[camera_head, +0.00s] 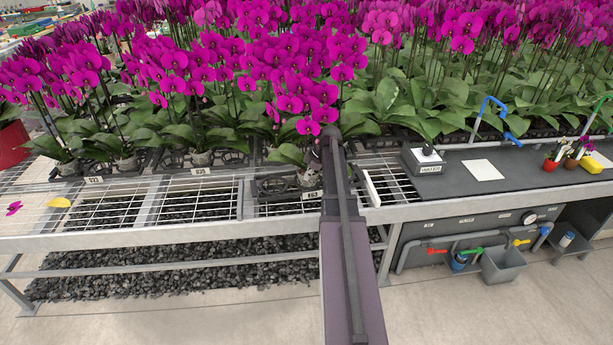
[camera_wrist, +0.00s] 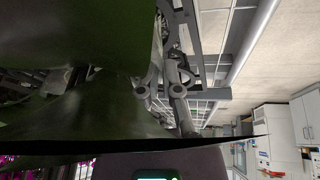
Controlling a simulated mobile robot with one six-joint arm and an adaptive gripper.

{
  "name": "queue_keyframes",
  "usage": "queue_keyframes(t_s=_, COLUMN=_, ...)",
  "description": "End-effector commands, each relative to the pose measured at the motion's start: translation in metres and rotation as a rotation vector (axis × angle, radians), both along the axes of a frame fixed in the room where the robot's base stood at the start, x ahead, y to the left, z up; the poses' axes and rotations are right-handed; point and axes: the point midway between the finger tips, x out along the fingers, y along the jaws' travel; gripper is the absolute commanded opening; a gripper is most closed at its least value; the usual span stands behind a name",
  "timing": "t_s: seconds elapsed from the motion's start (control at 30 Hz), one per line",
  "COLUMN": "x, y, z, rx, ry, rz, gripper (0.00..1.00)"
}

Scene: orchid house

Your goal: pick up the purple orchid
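Purple orchids fill the bench in the head view. The nearest purple orchid (camera_head: 308,126) stands in a pot (camera_head: 309,177) in a black tray at the bench's front edge, by the tag 863. My arm reaches up from the bottom, and its end is beside this pot and stem, overlapping them in the picture. In the wrist view a large dark green leaf (camera_wrist: 70,115) covers the left side, close to the camera. Grey rounded parts of my gripper (camera_wrist: 160,90) show beside the leaf. The fingertips and any contact with the plant are hidden.
Dense orchids (camera_head: 190,75) stand behind and left. The wire-mesh bench (camera_head: 110,205) is mostly bare at front left, with a fallen petal (camera_head: 14,208) and a yellow leaf (camera_head: 59,202). A dark counter (camera_head: 530,165) with a labelled box (camera_head: 424,160) is at right.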

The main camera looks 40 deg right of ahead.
Motion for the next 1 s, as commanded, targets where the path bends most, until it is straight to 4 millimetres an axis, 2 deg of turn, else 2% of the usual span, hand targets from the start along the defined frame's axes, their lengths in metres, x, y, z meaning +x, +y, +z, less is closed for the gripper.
queue_keyframes(t_s=0.57, x=0.0, y=0.0, z=0.003, rx=0.0, ry=-0.001, rz=0.0, gripper=0.0)
queue_keyframes(t_s=0.77, x=0.0, y=0.0, z=0.012, rx=0.0, ry=-0.001, rz=0.0, gripper=0.0)
queue_keyframes(t_s=1.0, x=0.0, y=0.0, z=0.032, rx=0.0, ry=-0.001, rz=0.0, gripper=0.0)
